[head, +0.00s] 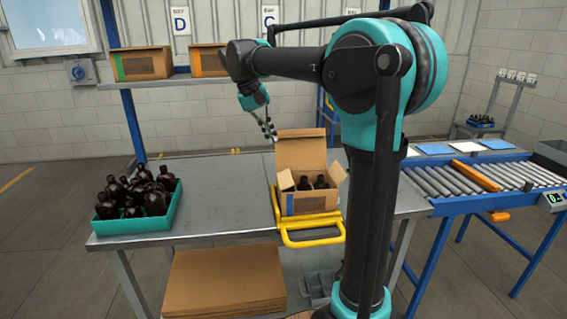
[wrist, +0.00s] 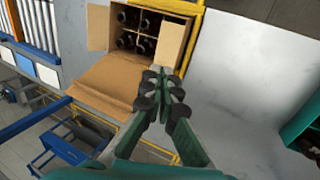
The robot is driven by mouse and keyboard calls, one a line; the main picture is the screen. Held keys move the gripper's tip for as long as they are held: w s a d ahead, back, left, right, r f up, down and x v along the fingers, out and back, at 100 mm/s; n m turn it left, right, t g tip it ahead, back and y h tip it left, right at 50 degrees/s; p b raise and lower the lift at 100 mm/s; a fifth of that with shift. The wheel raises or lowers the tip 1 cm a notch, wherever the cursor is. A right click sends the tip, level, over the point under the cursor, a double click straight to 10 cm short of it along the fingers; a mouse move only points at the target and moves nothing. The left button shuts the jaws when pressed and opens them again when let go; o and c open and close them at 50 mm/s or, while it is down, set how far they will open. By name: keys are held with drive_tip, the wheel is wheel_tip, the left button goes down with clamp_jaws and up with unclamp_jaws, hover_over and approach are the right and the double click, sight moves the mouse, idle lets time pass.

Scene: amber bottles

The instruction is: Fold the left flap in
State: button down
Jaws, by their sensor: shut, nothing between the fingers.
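An open cardboard box (head: 306,202) stands on the metal table with dark bottles (head: 320,182) inside; in the wrist view, several bottles (wrist: 125,38) sit between dividers. Its left flap (head: 286,181) stands out at the left side and shows at the box's right in the wrist view (wrist: 172,48). The right flap (head: 337,173) is spread outward. The large back flap (head: 301,152) stands up and shows in the wrist view (wrist: 112,85). My gripper (head: 270,131) is shut and empty, above and left of the back flap; its fingertips (wrist: 160,92) appear apart from the left flap.
A yellow frame (head: 312,217) surrounds the box's base. A teal tray (head: 140,222) of bottles stands on the table's left end. Clear table (head: 230,190) lies between tray and box. A roller conveyor (head: 470,180) is at the right. Flat cardboard (head: 225,280) lies below the table.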

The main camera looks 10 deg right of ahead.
approach(290, 176)
drive_tip(key=x, duration=0.7)
drive_tip(key=shift+s, duration=0.2)
drive_tip(key=shift+d+f+y, duration=0.2)
drive_tip(key=shift+d+y, duration=0.2)
drive_tip(key=shift+y, duration=0.4)
drive_tip(key=shift+d+f+y, duration=0.2)
drive_tip(key=shift+y, duration=0.4)
drive_tip(key=shift+d+f, duration=0.15)
drive_tip(key=shift+f, duration=0.15)
